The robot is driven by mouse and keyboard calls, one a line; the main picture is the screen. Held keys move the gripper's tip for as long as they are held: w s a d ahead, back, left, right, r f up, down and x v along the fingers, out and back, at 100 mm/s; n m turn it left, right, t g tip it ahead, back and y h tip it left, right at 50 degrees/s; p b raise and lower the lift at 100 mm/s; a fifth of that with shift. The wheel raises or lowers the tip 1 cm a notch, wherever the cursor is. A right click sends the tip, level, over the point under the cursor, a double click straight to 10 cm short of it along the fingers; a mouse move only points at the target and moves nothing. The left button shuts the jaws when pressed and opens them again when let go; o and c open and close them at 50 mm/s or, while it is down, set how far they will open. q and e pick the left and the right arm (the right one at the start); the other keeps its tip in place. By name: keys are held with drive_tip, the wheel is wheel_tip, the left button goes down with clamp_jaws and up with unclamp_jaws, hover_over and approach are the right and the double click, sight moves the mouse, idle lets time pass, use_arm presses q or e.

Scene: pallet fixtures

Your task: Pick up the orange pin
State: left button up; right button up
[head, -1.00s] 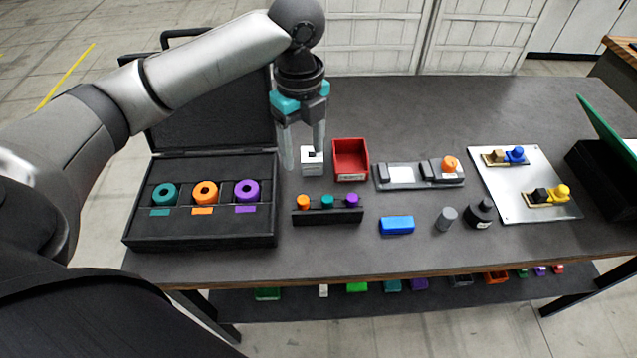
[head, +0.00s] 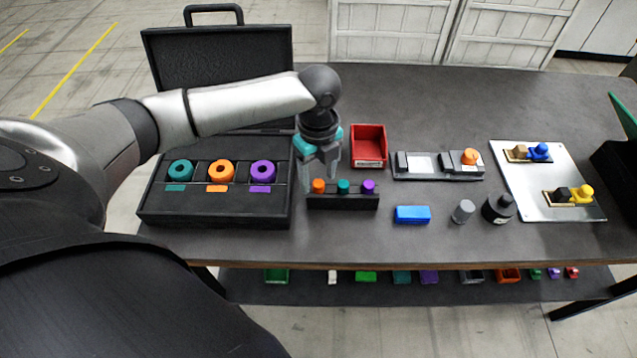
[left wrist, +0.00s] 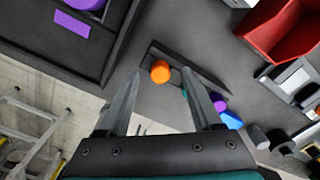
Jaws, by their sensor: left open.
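The orange pin (head: 319,186) stands at the left end of a black rack (head: 343,202). A teal pin (head: 343,186) and a purple pin (head: 368,186) stand beside it in the same rack. My left gripper (head: 319,183) is open and points down, just above and around the orange pin's place in the head view. In the left wrist view the orange pin (left wrist: 160,71) shows between and beyond the two open fingers (left wrist: 163,90), and nothing is held. One finger partly hides the teal pin there. My right gripper is not in view.
Left of the rack lies an open black case (head: 215,215) with teal, orange and purple rings. A red bin (head: 368,146) stands behind the rack. A blue block (head: 412,214), grey cylinder (head: 463,211) and black weight (head: 498,208) stand to the right.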

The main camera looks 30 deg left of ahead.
use_arm(q)
drive_tip(key=shift+f, duration=0.8)
drive_tip(key=shift+c, duration=0.4)
clamp_jaws()
